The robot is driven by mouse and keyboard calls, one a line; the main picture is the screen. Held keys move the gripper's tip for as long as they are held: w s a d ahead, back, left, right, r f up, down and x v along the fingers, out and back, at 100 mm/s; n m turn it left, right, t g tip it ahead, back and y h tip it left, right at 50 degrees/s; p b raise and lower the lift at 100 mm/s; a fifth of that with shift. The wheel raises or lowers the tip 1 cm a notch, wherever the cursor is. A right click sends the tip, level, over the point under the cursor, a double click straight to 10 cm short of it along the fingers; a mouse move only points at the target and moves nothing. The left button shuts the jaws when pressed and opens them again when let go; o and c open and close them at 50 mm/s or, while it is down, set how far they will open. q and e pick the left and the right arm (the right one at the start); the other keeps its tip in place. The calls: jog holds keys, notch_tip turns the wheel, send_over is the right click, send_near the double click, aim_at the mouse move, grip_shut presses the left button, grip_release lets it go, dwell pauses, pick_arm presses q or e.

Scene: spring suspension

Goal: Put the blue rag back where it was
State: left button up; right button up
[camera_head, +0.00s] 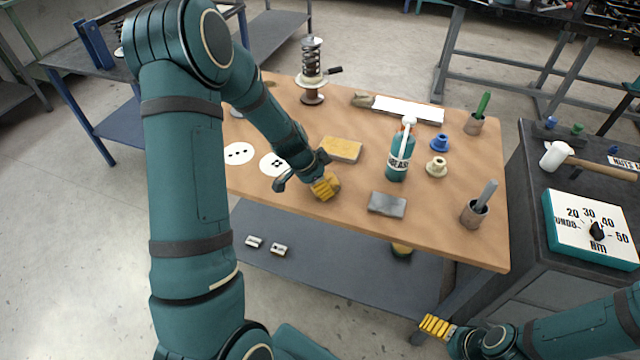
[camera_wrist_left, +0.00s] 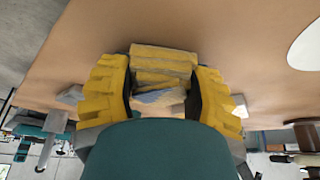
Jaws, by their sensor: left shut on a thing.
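My left gripper (camera_head: 325,187) is low over the front part of the wooden table (camera_head: 300,208), with its yellow fingers closed together. In the left wrist view, the fingers (camera_wrist_left: 162,95) are shut around a small bluish-grey piece, the blue rag (camera_wrist_left: 158,97), mostly hidden by the fingers and palm. The rag cannot be made out in the head view. I cannot tell whether it touches the table. My right gripper (camera_head: 437,326) is away from the table at the lower right; its finger opening is not clear.
A yellow pad (camera_head: 340,148) lies just behind the left gripper, a grey pad (camera_head: 387,204) to its right. A teal bottle (camera_head: 400,155) stands beyond. White marked discs (camera_head: 238,153) lie at left. A spring assembly (camera_head: 312,75) stands at the back.

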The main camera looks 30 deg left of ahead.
pick_arm(q)
jog(key=shift+f, duration=0.2)
jog(key=o, duration=1)
jog(key=shift+r, duration=0.2)
jog(key=shift+r, duration=0.35)
jog(key=p+v, duration=0.2)
jog(key=v, duration=0.9)
jog(key=shift+s+a+r+p, duration=0.1)
jog(key=shift+r+p, duration=0.05)
jog(key=shift+p, duration=0.25)
